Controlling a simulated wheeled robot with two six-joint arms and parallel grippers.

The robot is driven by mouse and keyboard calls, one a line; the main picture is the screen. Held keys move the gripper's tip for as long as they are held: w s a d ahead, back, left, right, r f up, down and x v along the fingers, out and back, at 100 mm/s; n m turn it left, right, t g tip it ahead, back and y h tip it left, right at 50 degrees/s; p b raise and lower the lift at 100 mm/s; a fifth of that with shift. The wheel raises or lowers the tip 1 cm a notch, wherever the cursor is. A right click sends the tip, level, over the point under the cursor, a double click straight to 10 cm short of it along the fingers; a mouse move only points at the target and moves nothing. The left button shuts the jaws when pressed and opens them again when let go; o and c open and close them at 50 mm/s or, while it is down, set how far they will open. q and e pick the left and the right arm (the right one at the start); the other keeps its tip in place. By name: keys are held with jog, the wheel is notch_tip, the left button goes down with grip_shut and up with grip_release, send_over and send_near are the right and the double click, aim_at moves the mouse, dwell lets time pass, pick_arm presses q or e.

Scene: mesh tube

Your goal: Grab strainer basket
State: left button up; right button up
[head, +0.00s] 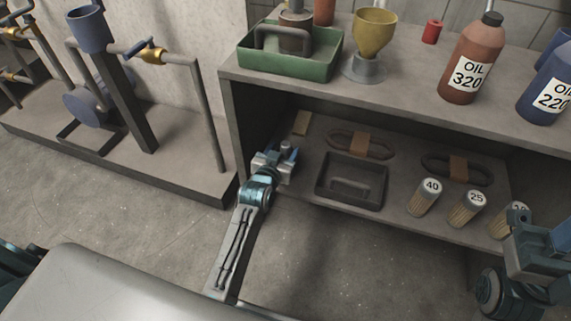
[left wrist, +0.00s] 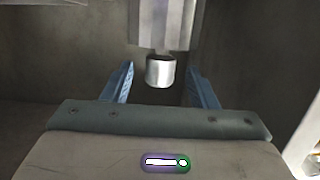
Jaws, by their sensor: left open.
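Tan, ribbed tubes with pale numbered tops stand on the lower shelf at the right in the head view: one marked 40 (head: 425,197), one marked 25 (head: 466,213), and a third (head: 505,222) partly hidden by my right arm. I cannot tell which is the strainer basket. My left gripper (head: 287,152) is open at the left end of that shelf, well left of these tubes. In the left wrist view, a grey part with a shiny metal end (left wrist: 160,71) shows between the spread blue fingers; contact is unclear. My right gripper (head: 540,240) is at the lower right, its jaws unclear.
A dark tray (head: 380,194) and two dark rings with brown bands (head: 361,144) lie on the lower shelf. The upper shelf holds a green tray (head: 245,62), a yellow funnel (head: 372,35) and oil bottles (head: 472,65). A pipe stand (head: 120,90) is at the left.

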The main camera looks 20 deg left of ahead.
pick_arm(q)
jog(key=shift+w+f, duration=0.2)
jog(key=shift+w, duration=0.4)
jog(key=shift+w+f, duration=0.15)
jog(key=shift+w, duration=0.45)
grip_shut()
jog(key=shift+r, duration=0.2)
